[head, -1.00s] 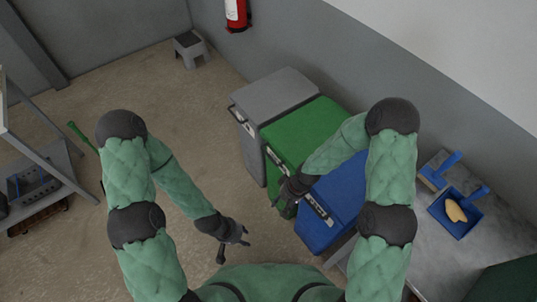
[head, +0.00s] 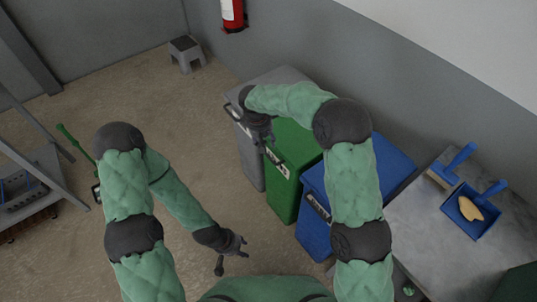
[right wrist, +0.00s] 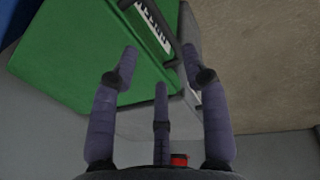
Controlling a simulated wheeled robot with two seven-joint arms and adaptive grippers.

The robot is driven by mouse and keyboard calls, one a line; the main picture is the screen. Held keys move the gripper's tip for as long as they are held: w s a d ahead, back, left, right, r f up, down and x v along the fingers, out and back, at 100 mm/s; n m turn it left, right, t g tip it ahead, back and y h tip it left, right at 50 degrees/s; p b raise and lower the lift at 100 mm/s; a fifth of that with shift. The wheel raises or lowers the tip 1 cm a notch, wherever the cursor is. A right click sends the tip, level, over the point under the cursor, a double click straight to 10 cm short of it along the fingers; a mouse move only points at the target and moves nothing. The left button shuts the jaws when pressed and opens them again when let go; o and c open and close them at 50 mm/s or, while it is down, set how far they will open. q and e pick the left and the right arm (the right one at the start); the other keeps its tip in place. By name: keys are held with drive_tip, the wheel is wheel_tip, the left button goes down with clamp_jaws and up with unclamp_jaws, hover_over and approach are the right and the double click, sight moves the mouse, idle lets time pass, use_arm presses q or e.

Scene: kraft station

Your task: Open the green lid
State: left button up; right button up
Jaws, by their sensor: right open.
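The green lid (head: 298,146) tops the middle bin and looks closed. My right arm covers its rear part in the head view. In the right wrist view the green lid (right wrist: 85,50) fills the upper left, with a white label and a dark handle bar along its edge. My right gripper (head: 264,138) is open and empty, by the lid's front edge on the grey bin's side. In the wrist view the right gripper's fingers (right wrist: 160,75) are spread across the lid's edge; contact cannot be told. My left gripper (head: 233,254) is open and empty, low over the floor.
A grey bin (head: 250,155) stands left of the green one and a blue bin (head: 316,222) right of it. A wall is behind the bins. The floor in front is clear.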

drive_tip(key=f+b, duration=0.1)
drive_tip(key=f, duration=0.2)
drive_tip(key=d+f+b, duration=0.1)
drive_tip(key=f, duration=0.2)
drive_tip(key=w+f+b, duration=0.1)
drive_tip(key=f, duration=0.1)
drive_tip(key=shift+d+f, duration=0.15)
drive_tip(key=shift+f, duration=0.25)
clamp_jaws()
